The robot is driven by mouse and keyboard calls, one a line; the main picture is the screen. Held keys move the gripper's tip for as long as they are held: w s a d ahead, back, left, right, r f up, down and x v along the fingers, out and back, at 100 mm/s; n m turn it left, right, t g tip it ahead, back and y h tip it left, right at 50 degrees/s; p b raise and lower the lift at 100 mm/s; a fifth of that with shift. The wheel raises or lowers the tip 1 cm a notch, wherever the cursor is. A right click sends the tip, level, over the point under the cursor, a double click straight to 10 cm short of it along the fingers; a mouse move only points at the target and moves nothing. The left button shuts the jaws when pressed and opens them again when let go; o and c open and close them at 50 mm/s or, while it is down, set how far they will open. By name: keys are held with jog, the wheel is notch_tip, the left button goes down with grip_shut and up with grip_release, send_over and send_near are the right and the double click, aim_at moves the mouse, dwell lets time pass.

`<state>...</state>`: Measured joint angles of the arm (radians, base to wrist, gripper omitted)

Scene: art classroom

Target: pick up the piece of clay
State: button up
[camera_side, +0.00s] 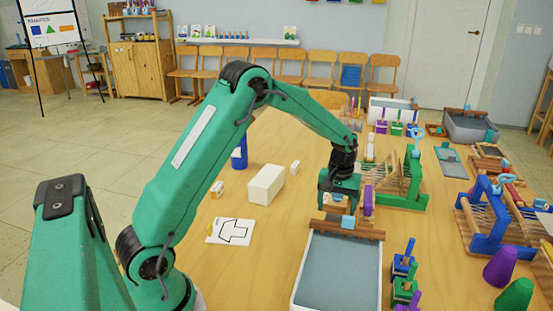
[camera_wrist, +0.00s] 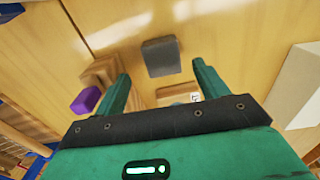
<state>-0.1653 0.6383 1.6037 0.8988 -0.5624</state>
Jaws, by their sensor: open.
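My gripper (camera_side: 338,198) hangs down over the table near the grey-blue tray. In the wrist view its two green fingers (camera_wrist: 161,76) are spread apart and hold nothing. A small dark grey block (camera_wrist: 161,55), which looks like the piece of clay, lies on the wooden table just beyond the fingertips, roughly in line with the gap between them. I cannot make it out in the side view, where my gripper may hide it.
A purple block (camera_wrist: 85,100) and a stepped wooden piece (camera_wrist: 100,74) lie near the left finger. A large white block (camera_side: 265,184) stands left of my gripper. The tray (camera_side: 297,290) is in front; looms and frames (camera_side: 400,182) crowd the right. The table's left part is clearer.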

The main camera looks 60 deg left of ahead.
aim_at(334, 219)
jog(key=shift+s+a+f, duration=0.1)
jog(key=shift+s+f, duration=0.05)
jog(key=shift+f, duration=2.35)
jog(key=c, duration=1.2)
jog(key=shift+o, duration=0.2)
jog(key=shift+r, duration=0.1)
notch_tip(334, 219, up, 10)
